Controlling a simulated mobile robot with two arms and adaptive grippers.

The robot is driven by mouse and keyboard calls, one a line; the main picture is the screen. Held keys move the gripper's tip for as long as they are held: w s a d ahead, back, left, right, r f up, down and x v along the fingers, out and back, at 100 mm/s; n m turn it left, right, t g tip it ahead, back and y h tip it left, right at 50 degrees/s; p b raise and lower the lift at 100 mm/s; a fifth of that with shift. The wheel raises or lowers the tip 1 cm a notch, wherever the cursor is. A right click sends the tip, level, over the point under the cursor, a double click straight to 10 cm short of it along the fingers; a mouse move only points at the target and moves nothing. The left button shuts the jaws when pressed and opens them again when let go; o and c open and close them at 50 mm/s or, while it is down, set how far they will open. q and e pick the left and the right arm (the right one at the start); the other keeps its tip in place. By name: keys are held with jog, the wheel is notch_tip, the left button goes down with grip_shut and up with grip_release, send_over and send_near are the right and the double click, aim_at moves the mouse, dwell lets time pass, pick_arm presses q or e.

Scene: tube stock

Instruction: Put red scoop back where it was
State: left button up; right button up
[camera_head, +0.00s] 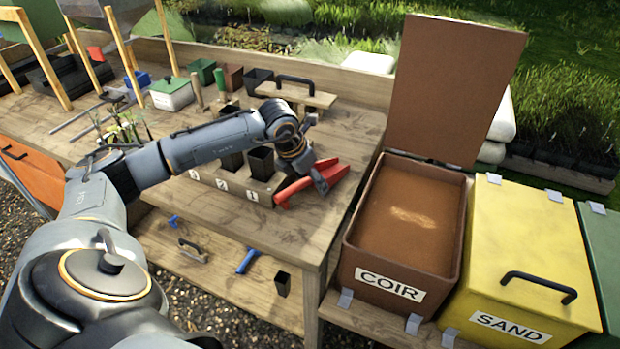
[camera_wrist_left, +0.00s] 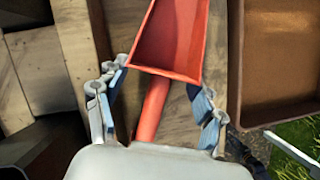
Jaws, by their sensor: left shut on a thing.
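The red scoop (camera_head: 293,191) is at the right end of the wooden bench in the head view. My left gripper (camera_head: 322,178) is shut on it. In the left wrist view the scoop (camera_wrist_left: 170,45) points away from the gripper, with its handle running back between the fingers of my left gripper (camera_wrist_left: 158,105). I cannot tell whether the scoop touches the bench top. My right gripper is not in view.
An open brown COIR bin (camera_head: 410,215) stands right of the bench, its lid raised. A closed yellow SAND bin (camera_head: 528,245) is beside it. Black pots (camera_head: 261,163) stand in a numbered wooden block left of the gripper. The bench's front right corner (camera_head: 318,245) is clear.

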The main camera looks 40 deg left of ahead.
pick_arm(q)
jog(key=shift+f+b, duration=0.4)
jog(key=shift+f, duration=0.05)
jog(key=o, duration=1.4)
jog(key=shift+w+d+r, duration=0.1)
